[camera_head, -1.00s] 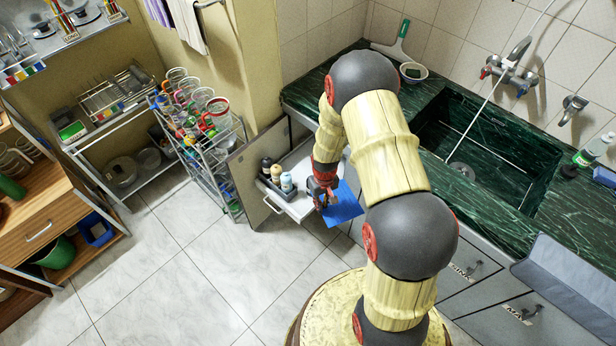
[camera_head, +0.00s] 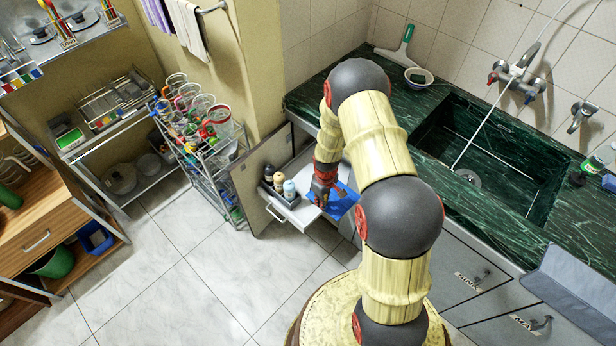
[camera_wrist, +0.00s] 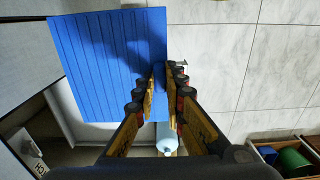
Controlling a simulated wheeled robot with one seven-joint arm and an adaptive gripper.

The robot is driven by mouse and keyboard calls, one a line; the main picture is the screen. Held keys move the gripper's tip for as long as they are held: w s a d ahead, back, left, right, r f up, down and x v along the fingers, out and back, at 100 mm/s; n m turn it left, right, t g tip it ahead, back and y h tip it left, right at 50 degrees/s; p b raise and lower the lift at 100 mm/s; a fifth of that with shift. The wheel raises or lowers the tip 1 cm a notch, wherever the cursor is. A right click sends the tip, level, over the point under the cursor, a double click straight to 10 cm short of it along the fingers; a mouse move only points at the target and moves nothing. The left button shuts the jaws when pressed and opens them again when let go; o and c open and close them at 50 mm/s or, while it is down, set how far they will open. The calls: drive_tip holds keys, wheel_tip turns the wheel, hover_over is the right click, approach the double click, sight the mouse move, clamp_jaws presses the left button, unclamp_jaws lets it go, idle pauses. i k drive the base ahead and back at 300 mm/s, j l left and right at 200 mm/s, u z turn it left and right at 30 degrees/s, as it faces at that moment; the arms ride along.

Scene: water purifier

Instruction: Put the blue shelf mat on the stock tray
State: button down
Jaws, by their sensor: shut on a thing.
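The blue shelf mat (camera_head: 345,204) is a flat, ribbed blue square held beside the open cabinet under the counter. It also shows large in the wrist view (camera_wrist: 105,55). My gripper (camera_wrist: 167,72) is shut on the mat's right edge in the wrist view; in the head view my gripper (camera_head: 322,192) hides part of the mat. A white pull-out tray (camera_head: 303,217), seemingly the stock tray, extends from the cabinet beside and below the gripper. Whether the mat touches it I cannot tell.
Bottles stand in a dark holder on the tray; a light-blue bottle (camera_wrist: 166,140) shows below the fingers. The open cabinet door (camera_head: 258,182) stands left of the tray, near a wire cart (camera_head: 205,150) of cups. The counter (camera_head: 430,110) is above. Tiled floor in front is clear.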

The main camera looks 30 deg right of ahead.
sight(305, 175)
drive_tip(key=i, duration=0.85)
